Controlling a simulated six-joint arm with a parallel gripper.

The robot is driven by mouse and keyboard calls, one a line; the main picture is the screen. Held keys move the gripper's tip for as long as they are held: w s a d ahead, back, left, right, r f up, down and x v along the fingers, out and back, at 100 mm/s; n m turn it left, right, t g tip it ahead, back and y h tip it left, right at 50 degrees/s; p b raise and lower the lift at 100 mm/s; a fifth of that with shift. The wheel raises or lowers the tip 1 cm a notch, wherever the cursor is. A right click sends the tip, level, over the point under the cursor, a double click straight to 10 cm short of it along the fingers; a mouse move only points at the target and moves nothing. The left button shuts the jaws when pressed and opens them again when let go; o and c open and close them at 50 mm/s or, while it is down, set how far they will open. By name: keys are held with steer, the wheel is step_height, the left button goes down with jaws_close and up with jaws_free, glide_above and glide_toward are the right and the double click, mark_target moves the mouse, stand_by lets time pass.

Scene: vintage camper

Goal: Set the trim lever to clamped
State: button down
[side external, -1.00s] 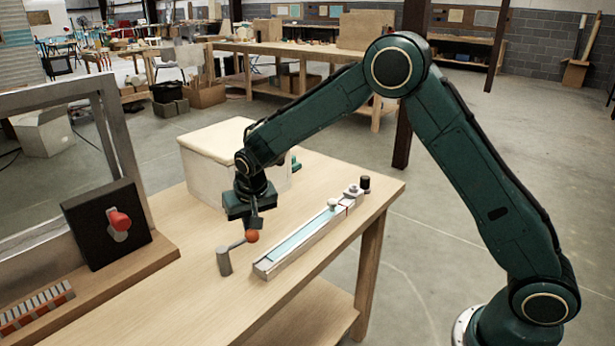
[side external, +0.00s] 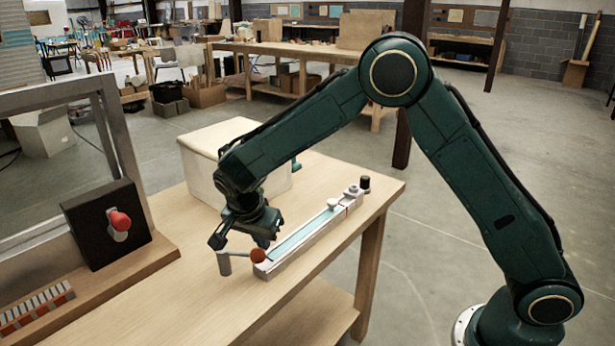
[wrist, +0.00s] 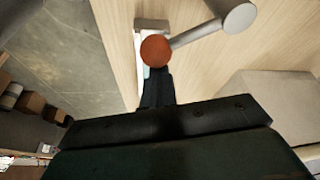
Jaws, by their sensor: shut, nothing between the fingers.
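The lever I take as the trim lever is a grey arm with an orange-red ball knob (side external: 258,256) on a short grey post (side external: 224,263), standing on the wooden table. In the side view its arm points right, with the ball near the front end of the slide rail. My gripper (side external: 263,242) is shut and empty, low over the table right beside the ball. In the wrist view the closed fingers (wrist: 157,88) are close against the ball (wrist: 155,50); I cannot tell whether they touch. The post top (wrist: 240,17) is at upper right.
A white rail with a pale blue strip (side external: 300,238) runs beside the lever, with knobs at its far end. A cream box (side external: 215,160) stands behind my gripper. A black panel with a red handle (side external: 120,221) stands at left.

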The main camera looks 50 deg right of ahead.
steer(key=shift+s+a+m, duration=0.35)
steer(key=shift+a+m, duration=0.1)
steer(key=shift+m, duration=0.05)
steer(key=shift+s+a, duration=0.2)
steer(key=shift+a, duration=0.1)
steer(key=shift+d, duration=0.15)
steer(key=shift+w+d+r, duration=0.15)
steer(key=shift+d, duration=0.4)
steer(key=shift+w+d+r, duration=0.1)
steer(key=shift+d+r, duration=0.15)
steer(key=shift+d, duration=0.35)
steer(key=shift+w+d+r, duration=0.1)
steer(key=shift+d+r, duration=0.1)
steer(key=shift+d, duration=0.4)
steer(key=w+v, duration=0.1)
steer(key=v, duration=0.8)
steer(key=shift+s+a+r, duration=0.25)
steer(key=shift+s, duration=0.1)
